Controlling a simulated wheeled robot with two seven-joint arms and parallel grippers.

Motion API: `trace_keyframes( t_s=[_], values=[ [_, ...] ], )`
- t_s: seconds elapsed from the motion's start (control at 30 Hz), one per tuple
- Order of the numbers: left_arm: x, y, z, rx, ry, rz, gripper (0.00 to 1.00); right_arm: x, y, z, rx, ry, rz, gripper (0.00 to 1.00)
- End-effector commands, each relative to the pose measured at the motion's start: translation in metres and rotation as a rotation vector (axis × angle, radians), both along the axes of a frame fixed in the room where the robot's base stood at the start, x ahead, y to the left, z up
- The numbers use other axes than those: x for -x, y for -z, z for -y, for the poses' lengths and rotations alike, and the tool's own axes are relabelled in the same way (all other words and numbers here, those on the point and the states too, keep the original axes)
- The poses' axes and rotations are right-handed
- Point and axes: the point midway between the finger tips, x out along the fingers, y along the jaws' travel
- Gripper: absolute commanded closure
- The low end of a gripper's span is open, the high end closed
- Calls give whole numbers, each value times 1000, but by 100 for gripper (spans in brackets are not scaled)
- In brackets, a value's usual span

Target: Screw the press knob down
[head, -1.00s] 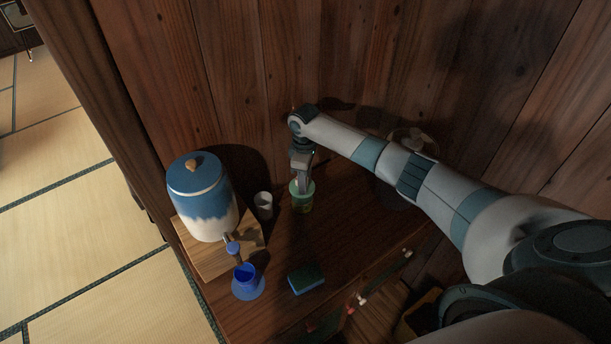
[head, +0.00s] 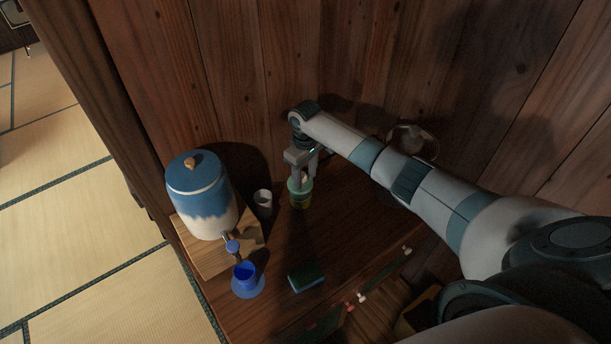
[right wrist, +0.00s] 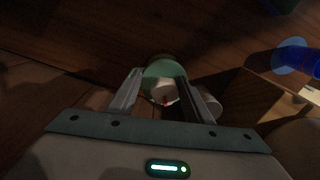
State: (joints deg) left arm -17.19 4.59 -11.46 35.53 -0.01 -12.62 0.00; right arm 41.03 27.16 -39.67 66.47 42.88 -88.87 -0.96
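The press is a small round jar with a pale green top (head: 300,186) and a yellowish-green lower part, standing upright on the wooden cabinet top near the wall. Its green top (right wrist: 164,66) also shows in the right wrist view. The pale, faceted press knob (right wrist: 163,92), with a small red mark, shows between the fingers there. My right gripper (head: 304,178) points down over the press. In the right wrist view the right gripper (right wrist: 164,76) has its fingers spread either side of the knob, with gaps visible. My left gripper is not in view.
A blue-and-white dispenser (head: 203,196) stands on a wooden stand (head: 207,259) to the left. A white cup (head: 263,201) is close beside the press.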

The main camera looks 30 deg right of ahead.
Motion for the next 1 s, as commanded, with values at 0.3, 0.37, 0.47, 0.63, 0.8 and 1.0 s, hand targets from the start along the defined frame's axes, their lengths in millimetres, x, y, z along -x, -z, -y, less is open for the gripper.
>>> trace_keyframes(
  t_s=[0.3,0.37,0.47,0.63,0.8,1.0],
  values=[
    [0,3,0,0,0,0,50,11,17,-5,-1,-5,-24,50],
    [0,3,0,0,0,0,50,11,17,-5,-1,-5,-24,50],
    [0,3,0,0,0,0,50,11,16,-5,-1,-6,-24,50],
    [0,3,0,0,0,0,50,11,8,-5,-2,-7,-24,50],
    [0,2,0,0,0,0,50,11,-8,-5,-2,-7,-24,50],
    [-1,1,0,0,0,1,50,8,-29,-3,-1,-5,-19,50]
  ],
)
